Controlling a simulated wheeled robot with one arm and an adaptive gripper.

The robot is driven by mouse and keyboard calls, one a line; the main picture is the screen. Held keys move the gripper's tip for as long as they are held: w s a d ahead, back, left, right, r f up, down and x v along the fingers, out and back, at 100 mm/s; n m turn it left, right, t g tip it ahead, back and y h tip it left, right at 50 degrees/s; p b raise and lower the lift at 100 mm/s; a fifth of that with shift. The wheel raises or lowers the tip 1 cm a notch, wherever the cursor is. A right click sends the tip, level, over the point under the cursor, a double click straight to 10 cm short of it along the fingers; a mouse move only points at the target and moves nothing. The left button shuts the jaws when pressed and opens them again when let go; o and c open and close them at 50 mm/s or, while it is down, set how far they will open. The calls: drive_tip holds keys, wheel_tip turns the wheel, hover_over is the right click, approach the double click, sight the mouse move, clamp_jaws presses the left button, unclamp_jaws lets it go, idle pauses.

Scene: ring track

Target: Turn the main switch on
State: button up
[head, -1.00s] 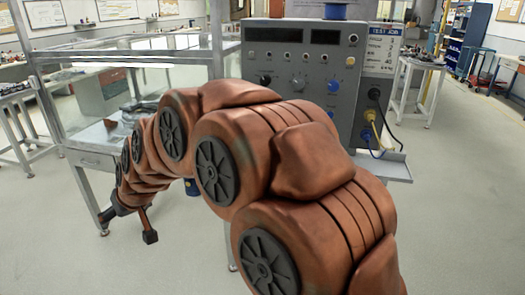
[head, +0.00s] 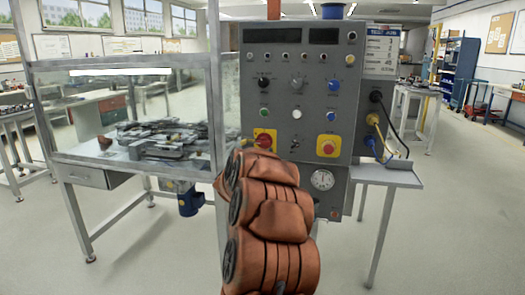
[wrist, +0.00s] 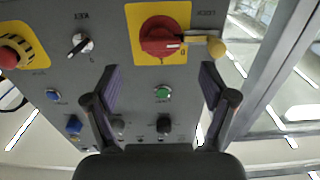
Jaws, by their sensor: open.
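The main switch, a red rotary knob on a yellow plate, shows on the grey panel left of centre in the head view (head: 264,139). In the wrist view the red knob (wrist: 162,38) is at the top centre, with a pale mark on its handle pointing right. A brass-coloured piece (wrist: 215,46) sits at its right side; I cannot tell if they touch. My gripper (wrist: 160,88) is open and empty in the wrist view, its fingers apart over the panel below the switch. In the head view my arm hides the gripper.
The panel (head: 295,100) carries a red emergency button on yellow (head: 328,146), a gauge (head: 322,180), a key switch (wrist: 80,43) and a green button (wrist: 163,92). A glass-walled bench (head: 130,172) stands left. A shelf with cables (head: 388,174) juts out right.

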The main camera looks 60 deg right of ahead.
sight(262, 143)
drive_tip(key=shift+x, duration=3.85)
drive_tip(key=shift+w, duration=0.1)
drive_tip(key=c, duration=1.2)
drive_tip(key=shift+o, duration=0.2)
